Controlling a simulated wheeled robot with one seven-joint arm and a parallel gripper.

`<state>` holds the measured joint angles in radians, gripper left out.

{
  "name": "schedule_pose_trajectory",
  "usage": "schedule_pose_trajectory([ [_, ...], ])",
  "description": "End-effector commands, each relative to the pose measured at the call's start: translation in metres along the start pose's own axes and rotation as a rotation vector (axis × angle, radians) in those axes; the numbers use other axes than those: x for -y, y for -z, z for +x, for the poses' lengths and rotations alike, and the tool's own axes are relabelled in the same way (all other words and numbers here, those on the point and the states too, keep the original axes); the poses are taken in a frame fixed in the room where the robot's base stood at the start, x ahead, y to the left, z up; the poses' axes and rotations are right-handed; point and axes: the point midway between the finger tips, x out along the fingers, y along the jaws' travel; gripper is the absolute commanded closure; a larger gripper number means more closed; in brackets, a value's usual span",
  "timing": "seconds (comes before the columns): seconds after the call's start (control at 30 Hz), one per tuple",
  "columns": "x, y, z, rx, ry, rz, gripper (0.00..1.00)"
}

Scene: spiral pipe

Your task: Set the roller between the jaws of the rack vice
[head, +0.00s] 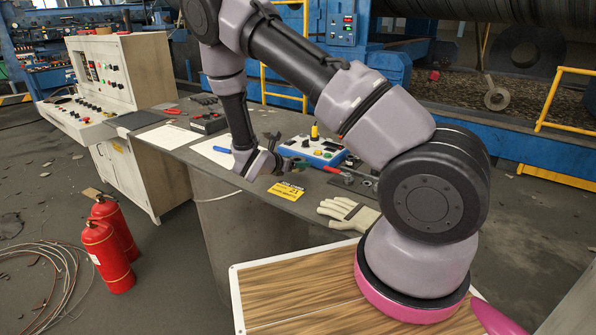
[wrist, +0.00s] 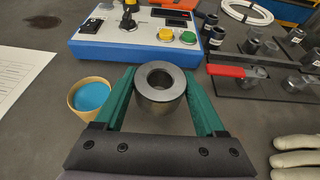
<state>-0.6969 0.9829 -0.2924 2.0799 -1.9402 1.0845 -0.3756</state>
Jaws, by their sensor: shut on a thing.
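The roller (wrist: 161,84), a short grey metal cylinder with a round hole, is upright between the green fingers of my gripper (wrist: 160,76) in the wrist view. The gripper is shut on it, one finger along each side. To the right lies a dark rack (wrist: 255,88) with a red-handled clamp (wrist: 226,70), which seems to be the rack vice. Its jaws are hard to make out. The roller is apart from it. In the head view the red handle (head: 332,169) shows right of my wrist, and the roller cannot be made out.
A blue-and-white control box (wrist: 140,40) with knobs stands just beyond the roller. A tan cup with a blue top (wrist: 90,95) is at the left. Several metal fittings sit on the rack. A pale glove (head: 348,212) lies near the table's right end, with paper sheets at the left.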

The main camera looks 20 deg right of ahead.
Motion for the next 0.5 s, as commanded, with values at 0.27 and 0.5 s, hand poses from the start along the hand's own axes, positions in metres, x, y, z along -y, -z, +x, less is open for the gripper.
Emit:
schedule_pose_trajectory([
  [0.27,0.0,0.031,0.013,0.0,0.001,0.0,0.97],
  [0.5,0.0,0.031,0.013,0.0,0.0,0.0,0.97],
])
